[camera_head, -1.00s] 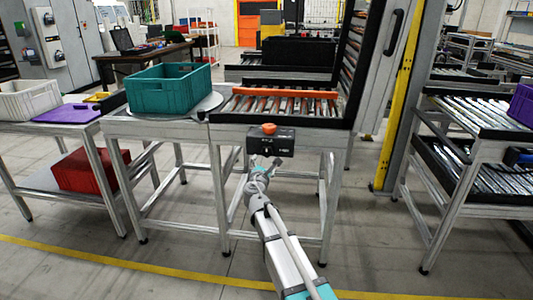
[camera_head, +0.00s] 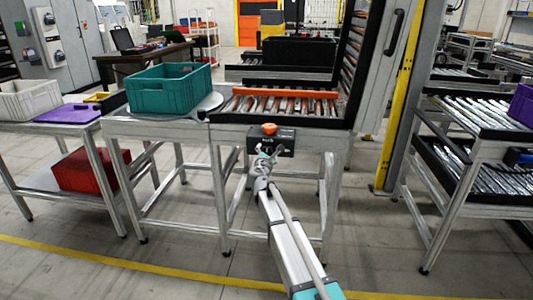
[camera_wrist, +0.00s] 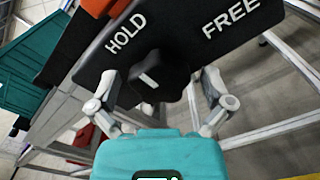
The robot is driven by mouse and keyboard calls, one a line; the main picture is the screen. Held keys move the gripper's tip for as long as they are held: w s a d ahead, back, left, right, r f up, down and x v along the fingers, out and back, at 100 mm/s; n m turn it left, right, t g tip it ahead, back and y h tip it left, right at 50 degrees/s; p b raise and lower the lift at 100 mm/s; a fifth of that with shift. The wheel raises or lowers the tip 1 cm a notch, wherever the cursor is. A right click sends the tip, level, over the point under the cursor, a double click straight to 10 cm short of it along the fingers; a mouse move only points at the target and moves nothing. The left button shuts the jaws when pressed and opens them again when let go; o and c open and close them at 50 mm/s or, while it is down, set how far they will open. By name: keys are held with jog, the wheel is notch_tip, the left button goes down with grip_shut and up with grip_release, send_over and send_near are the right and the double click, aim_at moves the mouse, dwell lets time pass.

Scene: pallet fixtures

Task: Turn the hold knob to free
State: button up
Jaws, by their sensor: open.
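The hold knob (camera_wrist: 160,72) is black with a short white mark, on a dark control box (camera_wrist: 185,42) lettered HOLD at left and FREE at right. I cannot tell exactly which word the mark lines up with. In the head view the control box (camera_head: 284,143) hangs on the front of the conveyor frame, with an orange button on top. My gripper (camera_wrist: 160,85) is open, with one finger on each side of the knob; whether they touch it is unclear. In the head view my gripper (camera_head: 266,153) is at the box's front and hides the knob.
The roller conveyor (camera_head: 228,117) has an orange bar (camera_head: 285,92) across its rollers. A teal crate (camera_head: 168,91) sits on a round plate at left. A yellow post (camera_head: 397,110) stands at right. The floor in front is clear.

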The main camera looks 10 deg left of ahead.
jog(key=shift+a, duration=0.1)
jog(key=c, duration=1.1)
jog(key=shift+m, duration=0.3)
jog(key=m, duration=0.8)
jog(key=shift+m, duration=0.4)
jog(key=m, duration=0.4)
jog(key=shift+m, duration=2.4)
